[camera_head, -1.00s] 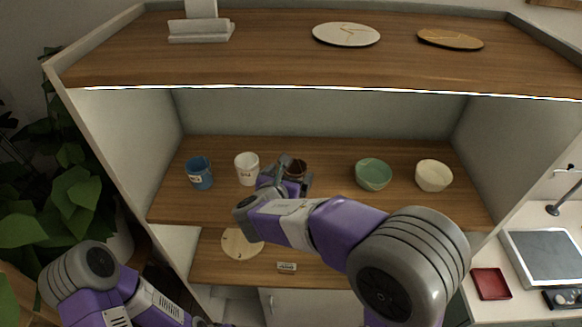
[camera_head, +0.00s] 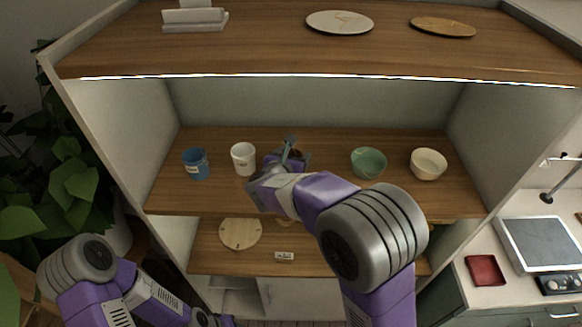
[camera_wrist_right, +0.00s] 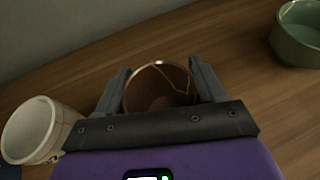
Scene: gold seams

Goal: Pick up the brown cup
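The brown cup (camera_wrist_right: 158,92) is dark brown with a pale gold seam. It is upright on the middle shelf, between the white cup and the green bowl. In the head view it is mostly hidden behind my right gripper (camera_head: 290,152). In the right wrist view my right gripper (camera_wrist_right: 160,85) is open, with one finger on each side of the brown cup. The gaps are very small, and I cannot tell whether either finger touches it. Of my left arm, only the links show at the lower left; its fingers are out of view.
A white cup (camera_head: 243,159) stands close left of the brown cup, with a blue cup (camera_head: 195,164) further left. A green bowl (camera_head: 369,163) and a cream bowl (camera_head: 428,164) stand to the right. The upper shelf (camera_head: 270,50) overhangs them.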

